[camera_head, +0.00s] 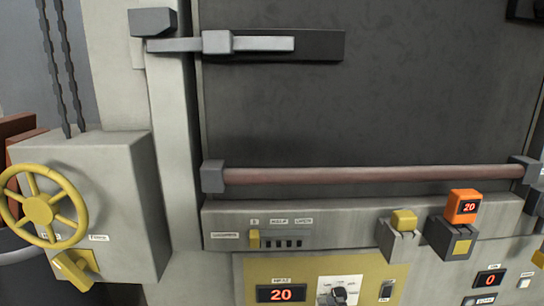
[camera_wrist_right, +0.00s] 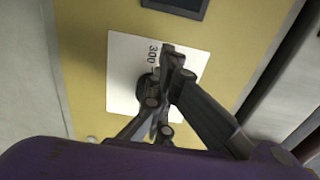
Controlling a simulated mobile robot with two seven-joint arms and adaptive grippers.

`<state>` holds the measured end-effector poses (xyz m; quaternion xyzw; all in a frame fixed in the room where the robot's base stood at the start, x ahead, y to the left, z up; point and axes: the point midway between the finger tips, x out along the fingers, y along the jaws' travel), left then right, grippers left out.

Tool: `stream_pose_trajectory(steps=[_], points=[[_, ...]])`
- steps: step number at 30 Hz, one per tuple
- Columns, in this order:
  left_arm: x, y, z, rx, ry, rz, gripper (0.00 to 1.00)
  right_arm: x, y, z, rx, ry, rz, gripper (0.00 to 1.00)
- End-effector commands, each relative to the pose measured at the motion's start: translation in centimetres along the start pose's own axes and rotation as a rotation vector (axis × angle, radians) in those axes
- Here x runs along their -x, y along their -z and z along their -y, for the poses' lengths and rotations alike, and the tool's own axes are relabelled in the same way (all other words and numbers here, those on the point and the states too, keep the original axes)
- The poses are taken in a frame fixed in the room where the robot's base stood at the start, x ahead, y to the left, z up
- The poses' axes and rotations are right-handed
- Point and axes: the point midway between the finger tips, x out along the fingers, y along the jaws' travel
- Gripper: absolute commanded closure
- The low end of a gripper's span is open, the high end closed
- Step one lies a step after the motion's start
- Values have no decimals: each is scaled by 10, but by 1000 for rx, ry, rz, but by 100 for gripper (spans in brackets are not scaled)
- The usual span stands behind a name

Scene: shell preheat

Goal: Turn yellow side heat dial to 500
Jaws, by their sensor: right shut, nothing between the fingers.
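The yellow panel (camera_head: 246,275) is at the bottom of the head view, with a white dial plate (camera_head: 350,281) and a display (camera_head: 281,294) reading 20. A dark shape (camera_head: 339,295) sits over the plate; I cannot tell how much is knob and how much is gripper. In the right wrist view the white plate (camera_wrist_right: 120,62) shows the mark 300, and a dark round knob (camera_wrist_right: 146,84) is partly hidden by the fingers. My right gripper (camera_wrist_right: 173,62) is shut and empty, in front of the plate beside the knob. Whether it touches the knob is unclear. My left gripper is not in view.
A yellow handwheel (camera_head: 40,209) and a grey box (camera_head: 122,190) stand left. A reddish bar (camera_head: 370,175) crosses the dark door above. An orange display (camera_head: 463,207) reading 20 and a yellow-capped switch (camera_head: 404,220) stick out above the panel. Another display (camera_head: 490,279) reads 0.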

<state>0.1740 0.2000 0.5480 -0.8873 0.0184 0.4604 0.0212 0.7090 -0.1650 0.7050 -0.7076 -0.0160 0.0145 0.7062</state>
Motion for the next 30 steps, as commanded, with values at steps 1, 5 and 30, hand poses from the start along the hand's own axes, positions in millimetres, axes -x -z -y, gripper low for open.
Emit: stream_pose_trajectory(steps=[1, 5, 30], points=[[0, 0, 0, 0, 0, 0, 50, -4, 11, 5, 3, 9, -16, 100], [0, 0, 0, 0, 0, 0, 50, -4, 11, 5, 3, 9, -17, 100], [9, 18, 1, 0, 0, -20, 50, 52, -2, 3, 1, 2, -10, 100]])
